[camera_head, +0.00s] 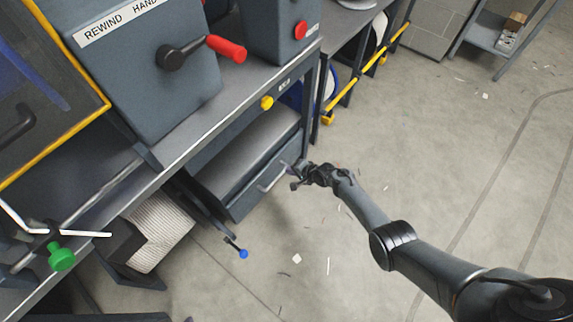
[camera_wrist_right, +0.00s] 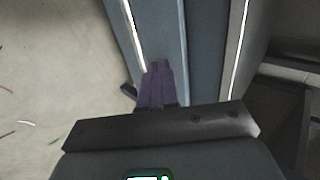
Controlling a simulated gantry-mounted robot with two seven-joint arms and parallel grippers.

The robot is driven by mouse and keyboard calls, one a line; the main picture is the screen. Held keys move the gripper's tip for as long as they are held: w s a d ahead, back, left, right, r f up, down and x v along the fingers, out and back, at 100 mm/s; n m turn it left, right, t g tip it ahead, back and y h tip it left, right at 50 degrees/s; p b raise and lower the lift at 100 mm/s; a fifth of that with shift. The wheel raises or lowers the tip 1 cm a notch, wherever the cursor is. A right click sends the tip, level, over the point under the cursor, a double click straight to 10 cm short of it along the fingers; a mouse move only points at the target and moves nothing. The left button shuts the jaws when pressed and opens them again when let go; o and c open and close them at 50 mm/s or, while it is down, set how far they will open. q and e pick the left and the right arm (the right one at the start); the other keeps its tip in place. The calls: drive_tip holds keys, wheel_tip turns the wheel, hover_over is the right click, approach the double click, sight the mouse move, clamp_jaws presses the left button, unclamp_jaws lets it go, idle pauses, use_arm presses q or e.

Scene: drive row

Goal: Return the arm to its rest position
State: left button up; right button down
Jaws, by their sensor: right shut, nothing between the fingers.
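My right arm reaches in from the lower right in the head view. Its gripper (camera_head: 290,170) is shut and empty, close to the handle (camera_head: 272,178) of a grey drawer unit under the bench; I cannot tell whether they touch. In the right wrist view the purple-grey fingers (camera_wrist_right: 158,84) lie together, in front of a blue-grey panel with bright edges. My left gripper is not in view.
The bench carries a grey box marked REWIND HAND with a red-handled crank (camera_head: 226,48). A green knob (camera_head: 62,258), a blue-tipped lever (camera_head: 243,254) and a yellow rail (camera_head: 368,72) stick out nearby. The concrete floor (camera_head: 440,150) at right is open, with small scraps.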

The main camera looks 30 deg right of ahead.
drive_tip(key=s+g+p, duration=0.2)
drive_tip(key=s+p, duration=0.6)
drive_tip(key=s, duration=0.7)
drive_tip(key=s+a+r+n+h+p, duration=0.1)
drive_tip(key=s+a+r+n+p, duration=0.25)
drive_tip(key=s+r+p, duration=0.65)
drive_tip(key=s+a+r+n+g+h+p, duration=0.1)
drive_tip(key=s+r+n, duration=0.25)
drive_tip(key=r, duration=0.75)
drive_tip(key=s+a+r+n+g+h, duration=0.1)
drive_tip(key=s+r+n, duration=0.25)
drive_tip(key=r, duration=0.75)
drive_tip(key=s+a+r+n+g+p, duration=0.15)
drive_tip(key=r+n, duration=0.35)
drive_tip(key=r, duration=0.6)
use_arm(q)
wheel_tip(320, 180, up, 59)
drive_tip(key=p, duration=3.7)
drive_tip(key=shift+p, duration=0.3)
use_arm(e)
wheel_tip(320, 180, up, 38)
drive_tip(key=shift+s+d+r, duration=0.15)
drive_tip(key=shift+s+d, duration=0.05)
drive_tip(key=shift+d, duration=0.15)
